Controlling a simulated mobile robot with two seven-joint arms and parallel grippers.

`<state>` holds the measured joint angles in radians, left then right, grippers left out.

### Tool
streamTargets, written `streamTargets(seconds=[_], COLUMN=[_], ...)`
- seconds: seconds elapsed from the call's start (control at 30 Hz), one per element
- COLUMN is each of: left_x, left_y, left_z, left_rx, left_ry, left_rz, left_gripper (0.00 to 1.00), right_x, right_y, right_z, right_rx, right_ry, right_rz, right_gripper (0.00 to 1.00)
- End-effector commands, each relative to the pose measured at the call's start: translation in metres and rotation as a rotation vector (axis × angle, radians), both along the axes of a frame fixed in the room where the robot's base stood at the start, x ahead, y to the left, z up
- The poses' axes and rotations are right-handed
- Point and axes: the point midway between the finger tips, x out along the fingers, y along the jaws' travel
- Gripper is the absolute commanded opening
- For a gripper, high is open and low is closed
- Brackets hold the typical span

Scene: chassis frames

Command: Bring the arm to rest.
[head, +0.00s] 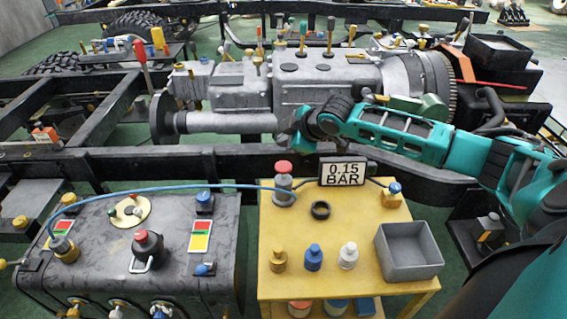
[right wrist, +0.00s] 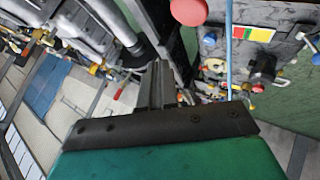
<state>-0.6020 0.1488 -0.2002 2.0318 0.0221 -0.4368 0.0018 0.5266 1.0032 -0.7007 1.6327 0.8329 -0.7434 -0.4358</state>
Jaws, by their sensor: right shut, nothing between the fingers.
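My right arm, teal and black, reaches in from the right in the head view. Its gripper (head: 293,139) is in front of the grey gearbox (head: 325,85), above the frame rail behind the yellow table. In the right wrist view the dark fingers (right wrist: 160,72) are together with nothing between them. Whether the fingertips touch the gearbox or rail cannot be told. My left gripper is not in view.
The yellow table (head: 333,232) holds a red-capped fitting (head: 283,183), a "0.15 BAR" display (head: 342,171), several small fittings and a grey bin (head: 409,251). A blue hose (head: 170,188) runs to the black tank (head: 110,240). Black frame rails (head: 200,160) cross behind.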

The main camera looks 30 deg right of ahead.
Motion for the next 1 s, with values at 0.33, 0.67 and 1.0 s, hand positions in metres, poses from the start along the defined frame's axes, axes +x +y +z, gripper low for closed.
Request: streamTargets(seconds=[0.33, 0.67, 1.0], left_x=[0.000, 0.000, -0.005], left_y=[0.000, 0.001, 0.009], left_z=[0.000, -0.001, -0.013], left_rx=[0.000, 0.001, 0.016], left_ry=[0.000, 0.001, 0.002], left_rz=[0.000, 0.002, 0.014], left_gripper=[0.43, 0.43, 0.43], right_x=[0.000, -0.005, -0.085], right_y=[0.000, 0.016, 0.144], right_z=[0.000, -0.014, -0.104], right_rx=[0.000, 0.026, 0.332], right_ry=[0.000, 0.003, -0.015], right_rz=[0.000, 0.012, -0.015], right_gripper=[0.00, 0.00, 0.00])
